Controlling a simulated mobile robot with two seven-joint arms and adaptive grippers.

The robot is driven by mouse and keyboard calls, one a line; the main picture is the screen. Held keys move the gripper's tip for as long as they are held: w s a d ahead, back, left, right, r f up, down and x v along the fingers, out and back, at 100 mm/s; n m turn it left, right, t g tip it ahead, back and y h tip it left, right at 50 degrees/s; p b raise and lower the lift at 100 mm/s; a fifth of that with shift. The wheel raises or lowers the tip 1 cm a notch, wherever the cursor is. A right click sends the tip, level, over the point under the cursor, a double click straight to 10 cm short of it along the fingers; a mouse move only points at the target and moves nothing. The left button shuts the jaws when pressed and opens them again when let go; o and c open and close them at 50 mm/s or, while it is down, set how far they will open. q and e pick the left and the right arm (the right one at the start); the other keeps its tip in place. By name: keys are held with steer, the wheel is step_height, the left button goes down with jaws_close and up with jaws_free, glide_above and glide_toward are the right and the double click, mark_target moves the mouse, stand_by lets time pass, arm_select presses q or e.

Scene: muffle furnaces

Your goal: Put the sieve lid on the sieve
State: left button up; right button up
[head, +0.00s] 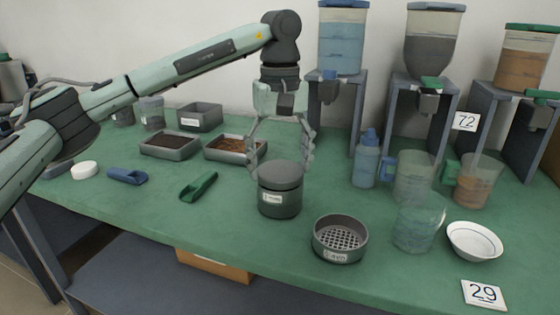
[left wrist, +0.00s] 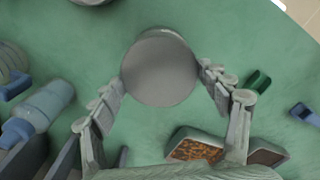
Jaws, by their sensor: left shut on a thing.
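A plain grey round lid (head: 281,174) is at the top of a dark grey round vessel with a white label (head: 279,205). A seam shows between them; I cannot tell whether the lid rests fully on it. My left gripper (head: 282,156) points down from above, shut on the lid, with one finger on each side. In the left wrist view the lid (left wrist: 160,75) is a grey disc between the fingertips (left wrist: 163,72), hiding most of what is below. A separate open sieve with a perforated bottom (head: 340,238) stands to the right. My right gripper is not in view.
Clear beakers (head: 419,222), a white bowl (head: 474,241) and a blue bottle (head: 366,160) stand to the right. Hopper stands (head: 340,100) line the back. Filled trays (head: 170,146), a green scoop (head: 199,187) and a blue scoop (head: 127,176) lie left. The front-left table is clear.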

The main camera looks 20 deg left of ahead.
arm_select(q)
steer(key=o, duration=1.3)
steer(key=shift+c, duration=0.2)
steer(key=shift+r+p, duration=1.95)
steer(key=shift+r, duration=1.55)
steer(key=shift+f, duration=0.1)
